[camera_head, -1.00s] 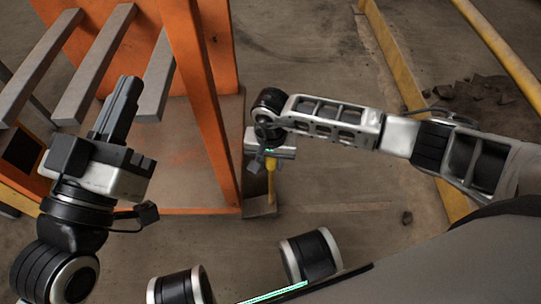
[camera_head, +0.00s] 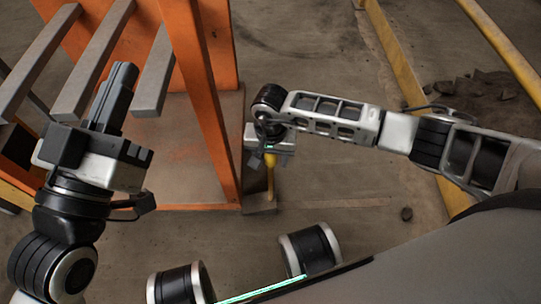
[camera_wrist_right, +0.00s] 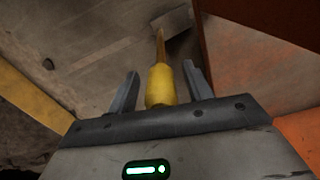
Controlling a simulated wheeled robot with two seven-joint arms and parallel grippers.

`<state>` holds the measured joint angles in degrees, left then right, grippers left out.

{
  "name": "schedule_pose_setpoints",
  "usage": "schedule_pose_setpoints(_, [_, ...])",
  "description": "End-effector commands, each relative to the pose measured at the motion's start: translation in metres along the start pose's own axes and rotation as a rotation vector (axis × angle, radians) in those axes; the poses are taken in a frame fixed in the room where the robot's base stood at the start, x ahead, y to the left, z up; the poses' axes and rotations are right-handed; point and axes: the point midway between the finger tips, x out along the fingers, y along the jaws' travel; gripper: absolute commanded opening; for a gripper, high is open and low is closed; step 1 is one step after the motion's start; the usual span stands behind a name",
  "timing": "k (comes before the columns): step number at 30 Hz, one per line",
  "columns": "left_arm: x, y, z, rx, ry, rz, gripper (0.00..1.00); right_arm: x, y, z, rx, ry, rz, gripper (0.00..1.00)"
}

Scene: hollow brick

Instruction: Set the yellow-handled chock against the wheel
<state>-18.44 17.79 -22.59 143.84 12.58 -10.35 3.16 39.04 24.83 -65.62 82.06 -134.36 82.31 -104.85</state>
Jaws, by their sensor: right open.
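The chock's yellow handle (camera_head: 270,175) stands up from a grey-brown wedge (camera_head: 260,204) on the floor, beside the foot of the orange frame. My right gripper (camera_head: 269,156) is over the top of the handle. In the right wrist view, the handle (camera_wrist_right: 161,86) stands between the two open fingers (camera_wrist_right: 160,72), with a visible gap on each side. The wedge (camera_wrist_right: 174,20) shows beyond it on a thin shaft. My left gripper (camera_head: 114,92) is away at the left, its fingers together and empty. I cannot make out the wheel in either view.
The orange frame (camera_head: 207,110) with grey bars (camera_head: 97,60) stands at the left, close to the chock and my right gripper. A yellow rail (camera_head: 395,60) runs along the floor at the right. Rubble (camera_head: 480,90) lies beyond it. The floor right of the chock is mostly clear.

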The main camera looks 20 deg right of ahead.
Motion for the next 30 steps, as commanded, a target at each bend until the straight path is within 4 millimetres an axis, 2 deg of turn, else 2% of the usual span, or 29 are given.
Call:
schedule_pose_setpoints(5, [-0.011, 0.001, 0.024, -0.171, -0.167, -0.059, 0.0, -0.035, 0.0, -0.001, -0.002, 0.004, -0.001, 0.5])
schedule_pose_setpoints(11, [-0.032, 0.013, 0.051, -0.393, -0.365, -0.108, 0.0, -0.08, 0.0, -0.001, -0.002, 0.004, -0.001, 0.5])
schedule_pose_setpoints(15, [-0.036, 0.014, 0.058, -0.396, -0.418, -0.121, 0.0, -0.103, 0.0, -0.001, -0.001, 0.003, 0.0, 0.5])
schedule_pose_setpoints(21, [-0.038, 0.012, 0.061, -0.359, -0.439, -0.129, 0.0, -0.119, 0.0, 0.0, -0.001, 0.001, 0.0, 0.5])
schedule_pose_setpoints(30, [-0.038, 0.011, 0.062, -0.353, -0.44, -0.13, 0.0, -0.12, 0.0, 0.0, 0.0, 0.0, 0.0, 0.5])
